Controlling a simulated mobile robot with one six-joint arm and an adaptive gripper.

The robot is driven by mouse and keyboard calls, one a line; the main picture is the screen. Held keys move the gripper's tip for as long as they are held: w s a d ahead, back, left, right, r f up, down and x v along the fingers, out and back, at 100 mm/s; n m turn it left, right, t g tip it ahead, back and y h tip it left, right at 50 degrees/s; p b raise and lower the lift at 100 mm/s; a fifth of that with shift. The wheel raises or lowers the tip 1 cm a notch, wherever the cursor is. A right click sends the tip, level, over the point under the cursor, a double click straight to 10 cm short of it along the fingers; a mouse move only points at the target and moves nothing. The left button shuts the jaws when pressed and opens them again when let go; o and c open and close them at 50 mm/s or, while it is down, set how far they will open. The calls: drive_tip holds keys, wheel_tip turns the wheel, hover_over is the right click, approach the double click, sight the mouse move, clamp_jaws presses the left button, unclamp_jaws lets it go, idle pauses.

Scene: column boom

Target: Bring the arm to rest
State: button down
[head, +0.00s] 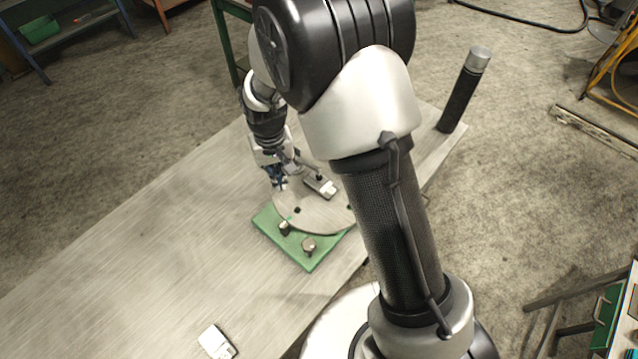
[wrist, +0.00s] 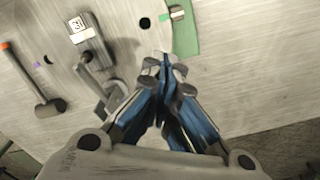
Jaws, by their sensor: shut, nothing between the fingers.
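My gripper (head: 278,184) hangs at the end of my arm over the left edge of a round grey plate on the table. In the wrist view my gripper (wrist: 165,62) has its blue-sided fingers closed together at the tips, with nothing between them. The tips appear over the plate near a dark hole. My upper arm crosses the middle of the head view and hides part of the plate's right side.
The plate (head: 310,213) sits on a green base (head: 312,262) with two knobs. A labelled block (wrist: 88,40) lies on the plate; a dark hammer-shaped piece (wrist: 48,105) shows nearby. A white-topped block (head: 215,341) and a dark cylinder (head: 462,95) stand on the table (head: 130,250).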

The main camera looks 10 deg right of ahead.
idle(0.3)
drive_tip(key=s+d+r+t+b, duration=0.2)
drive_tip(key=s+d+r+b, duration=0.55)
drive_tip(key=r, duration=0.55)
drive_tip(key=s+d+t+b, duration=0.1)
drive_tip(key=s+d+b, duration=0.1)
drive_tip(key=s, duration=0.6)
drive_tip(key=s+d+m+t+b, duration=0.1)
drive_tip(key=s+d, duration=0.2)
drive_tip(key=s, duration=0.5)
drive_tip(key=shift+d+t+b, duration=0.3)
drive_tip(key=shift+d+b, duration=0.05)
drive_tip(key=shift+b, duration=0.05)
drive_tip(key=c, duration=2.3)
unclamp_jaws()
drive_tip(key=shift+r, duration=0.1)
